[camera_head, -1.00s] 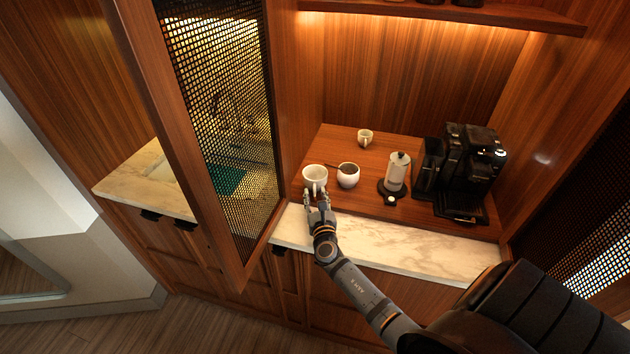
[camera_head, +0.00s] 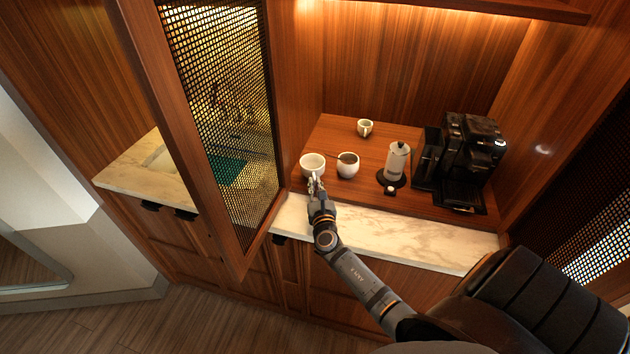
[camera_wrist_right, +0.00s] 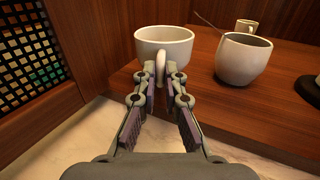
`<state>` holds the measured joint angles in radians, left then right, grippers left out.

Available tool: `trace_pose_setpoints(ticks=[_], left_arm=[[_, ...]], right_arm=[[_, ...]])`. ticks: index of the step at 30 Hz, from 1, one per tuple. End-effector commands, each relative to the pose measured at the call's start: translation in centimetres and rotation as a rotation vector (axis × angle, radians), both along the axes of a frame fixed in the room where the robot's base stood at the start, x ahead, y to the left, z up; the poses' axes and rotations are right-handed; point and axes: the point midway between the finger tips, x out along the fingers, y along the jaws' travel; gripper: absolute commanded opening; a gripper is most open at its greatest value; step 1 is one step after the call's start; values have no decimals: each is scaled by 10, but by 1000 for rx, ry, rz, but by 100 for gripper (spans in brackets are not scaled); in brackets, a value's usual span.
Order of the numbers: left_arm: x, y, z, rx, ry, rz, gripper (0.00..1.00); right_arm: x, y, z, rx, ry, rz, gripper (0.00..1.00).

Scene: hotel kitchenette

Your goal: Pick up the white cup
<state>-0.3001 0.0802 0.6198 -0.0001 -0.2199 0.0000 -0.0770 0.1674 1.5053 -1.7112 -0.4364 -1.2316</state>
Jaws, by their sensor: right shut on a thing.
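The white cup (camera_head: 312,161) stands upright at the front left of the wooden counter board, with its handle toward me. It also shows in the right wrist view (camera_wrist_right: 165,43). My right gripper (camera_head: 315,180) is at the near side of the cup. In the right wrist view its fingertips (camera_wrist_right: 161,74) are closed on the cup's handle from both sides. The cup's bottom is partly hidden behind the fingers, so I cannot tell whether it touches the board. My left gripper is not in view.
A white bowl-like pot (camera_head: 348,168) with a spoon stands close to the right of the cup. A small cup (camera_head: 365,128) is behind it. A French press (camera_head: 398,158) and a black coffee machine (camera_head: 465,160) stand to the right. A mesh door (camera_head: 225,110) is at the left.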

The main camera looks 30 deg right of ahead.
Motion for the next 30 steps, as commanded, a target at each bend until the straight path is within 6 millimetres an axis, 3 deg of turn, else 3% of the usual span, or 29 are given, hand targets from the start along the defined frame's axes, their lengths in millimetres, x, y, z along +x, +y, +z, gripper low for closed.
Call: trace_pose_setpoints(ticks=[4, 8, 21, 30], left_arm=[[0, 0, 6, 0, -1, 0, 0], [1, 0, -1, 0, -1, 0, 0], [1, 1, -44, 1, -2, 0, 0], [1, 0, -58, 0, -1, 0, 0]], right_arm=[[0, 0, 18, -1, -4, 1, 0], [-25, 11, 11, 0, 0, 1, 0], [-137, 61, 6, 4, 1, -2, 0], [-164, 74, 13, 0, -1, -1, 0]])
